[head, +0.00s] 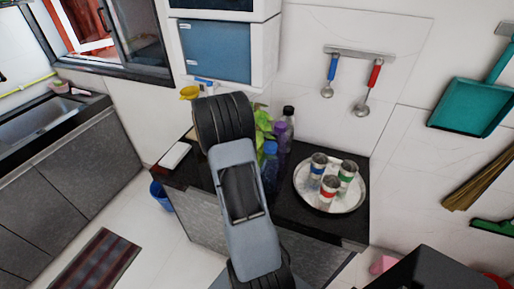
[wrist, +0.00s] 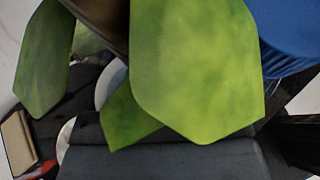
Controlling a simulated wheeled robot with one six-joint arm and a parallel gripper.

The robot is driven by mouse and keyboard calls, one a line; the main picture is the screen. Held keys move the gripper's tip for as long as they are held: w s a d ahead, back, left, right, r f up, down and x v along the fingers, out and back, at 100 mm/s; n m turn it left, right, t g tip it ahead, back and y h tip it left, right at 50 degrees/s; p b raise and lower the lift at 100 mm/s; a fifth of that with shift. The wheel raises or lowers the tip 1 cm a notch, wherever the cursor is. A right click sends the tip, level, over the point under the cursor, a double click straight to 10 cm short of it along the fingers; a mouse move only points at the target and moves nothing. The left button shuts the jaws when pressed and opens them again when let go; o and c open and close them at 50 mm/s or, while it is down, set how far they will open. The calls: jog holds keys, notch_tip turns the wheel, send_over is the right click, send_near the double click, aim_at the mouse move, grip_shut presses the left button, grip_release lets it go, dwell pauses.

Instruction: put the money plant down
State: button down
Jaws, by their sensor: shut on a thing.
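The money plant's green leaves (head: 263,125) show just right of my arm in the head view, above the dark counter (head: 275,220). In the wrist view large green leaves (wrist: 190,65) fill the middle and hide much behind them. My gripper (wrist: 165,160) shows as a dark grey form along the bottom of the wrist view, right below the leaves, and is shut on the plant. Its fingertips and the plant's pot are hidden. In the head view my arm covers the gripper. I cannot tell whether the plant touches the counter.
Blue and purple bottles (head: 271,165) stand close right of the plant. A round steel tray (head: 300,192) with three cups is further right. A white flat thing (head: 174,155) lies on the counter's left end. A blue bucket (head: 160,196) stands on the floor. The counter's front right strip is bare.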

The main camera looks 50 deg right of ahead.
jog(key=shift+f, duration=0.15)
jog(key=c, duration=1.2)
grip_release()
jog(key=shift+c, duration=0.2)
